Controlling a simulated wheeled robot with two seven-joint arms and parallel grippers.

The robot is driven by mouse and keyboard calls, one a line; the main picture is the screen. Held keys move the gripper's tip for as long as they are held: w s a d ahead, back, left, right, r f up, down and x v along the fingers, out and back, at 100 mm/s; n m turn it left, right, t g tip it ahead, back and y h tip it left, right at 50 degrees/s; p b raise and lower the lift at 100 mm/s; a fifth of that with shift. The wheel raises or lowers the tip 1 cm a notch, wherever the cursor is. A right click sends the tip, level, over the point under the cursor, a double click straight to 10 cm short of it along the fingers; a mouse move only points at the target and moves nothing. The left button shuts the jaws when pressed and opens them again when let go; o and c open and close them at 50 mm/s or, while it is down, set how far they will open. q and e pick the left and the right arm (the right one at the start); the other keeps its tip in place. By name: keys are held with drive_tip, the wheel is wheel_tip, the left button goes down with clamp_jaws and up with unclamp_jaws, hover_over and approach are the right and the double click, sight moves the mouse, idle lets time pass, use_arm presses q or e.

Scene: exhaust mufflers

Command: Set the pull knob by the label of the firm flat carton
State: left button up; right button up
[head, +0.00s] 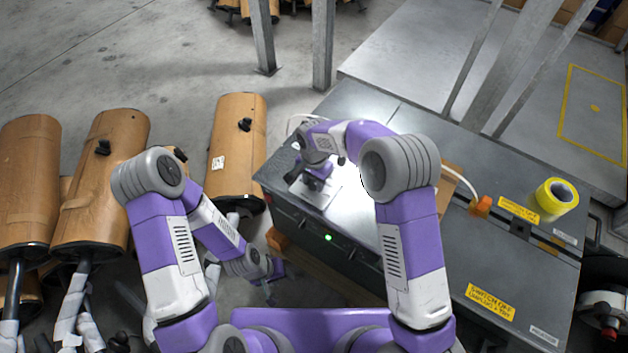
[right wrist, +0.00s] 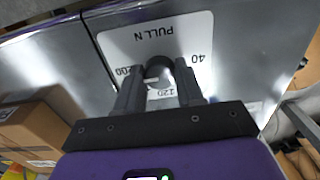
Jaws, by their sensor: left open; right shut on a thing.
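The pull knob (right wrist: 157,67) is dark and round, in the middle of a white dial plate (right wrist: 190,32) on the machine's top. In the right wrist view the plate reads "PULL N" with 200, 120 and 40, upside down. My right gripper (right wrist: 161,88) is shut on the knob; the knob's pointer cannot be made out. In the head view this gripper (head: 318,178) hides the knob. A brown carton (right wrist: 38,118) lies left of the plate, with a small pale label at its lower edge, unreadable. In the head view the carton (head: 446,186) is mostly behind my right arm. My left gripper (head: 272,278) is open, low beside the machine.
The dark machine (head: 420,290) carries yellow labels (head: 492,302), a roll of yellow tape (head: 555,198) and an orange fitting (head: 481,206) with a white hose. A green lamp (head: 328,238) glows on its front. Several brown mufflers (head: 236,150) stand at the left.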

drive_tip(key=shift+n, duration=0.4)
drive_tip(key=n+p, duration=0.1)
drive_tip(key=n, duration=0.2)
drive_tip(key=shift+r+n+p, duration=0.1)
drive_tip(key=shift+n+p, duration=0.2)
drive_tip(key=shift+p, duration=0.1)
drive_tip(key=n+p, duration=0.1)
drive_tip(key=n, duration=0.3)
drive_tip(key=shift+n, duration=0.3)
drive_tip(key=n+p, duration=0.1)
drive_tip(key=n, duration=0.3)
drive_tip(key=shift+n+p, duration=0.45)
drive_tip(key=shift+n, duration=1.95)
drive_tip(key=o, duration=1)
drive_tip(key=shift+o, duration=0.2)
